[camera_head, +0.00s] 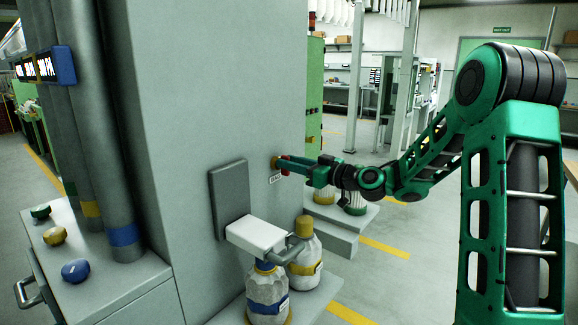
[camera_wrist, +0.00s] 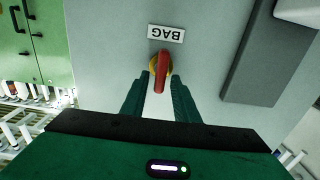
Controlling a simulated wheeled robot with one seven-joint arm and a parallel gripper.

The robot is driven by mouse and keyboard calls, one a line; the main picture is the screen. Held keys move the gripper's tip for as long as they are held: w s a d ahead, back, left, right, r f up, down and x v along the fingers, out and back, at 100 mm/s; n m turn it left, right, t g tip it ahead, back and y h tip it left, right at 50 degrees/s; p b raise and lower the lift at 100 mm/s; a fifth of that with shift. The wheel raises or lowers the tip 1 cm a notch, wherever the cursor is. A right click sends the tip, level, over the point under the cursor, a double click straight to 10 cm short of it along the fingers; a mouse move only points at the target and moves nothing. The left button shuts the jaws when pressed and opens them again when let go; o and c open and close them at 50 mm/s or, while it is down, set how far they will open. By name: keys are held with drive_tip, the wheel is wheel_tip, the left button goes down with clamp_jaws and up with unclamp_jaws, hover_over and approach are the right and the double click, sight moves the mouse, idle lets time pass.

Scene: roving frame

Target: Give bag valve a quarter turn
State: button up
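The bag valve has a red handle (camera_wrist: 161,72) on a round yellow base, set in the grey cabinet face. It also shows in the head view as a red handle (camera_head: 285,165) beside its yellow base (camera_head: 276,162). A white label reading BAG (camera_wrist: 166,33) is by the valve and appears upside down in the wrist view. My gripper (camera_wrist: 157,82) is open, its two dark green fingers pointing at the valve. The handle's end lies between the fingertips with a gap on each side. In the head view my gripper (camera_head: 303,166) reaches the valve from the right.
A grey plate (camera_head: 232,193) with a white block (camera_head: 255,236) juts from the cabinet near the valve. Two capped bottles stand below it, one with a blue band (camera_head: 267,294), one yellow-capped (camera_head: 305,265). Pipes stand at left. Open floor lies behind my arm.

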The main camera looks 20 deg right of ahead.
clamp_jaws()
drive_tip(key=shift+w+d+f+m, duration=0.15)
drive_tip(key=shift+d+f+m, duration=0.15)
drive_tip(key=shift+m, duration=2.65)
drive_tip(key=shift+w+d+f+m, duration=0.2)
drive_tip(key=shift+d+f+m, duration=0.1)
drive_tip(key=shift+m, duration=2.7)
drive_tip(key=shift+w+d+f+m, duration=0.2)
drive_tip(key=shift+f+m, duration=0.1)
drive_tip(key=shift+m, duration=2.65)
drive_tip(key=shift+f, duration=0.1)
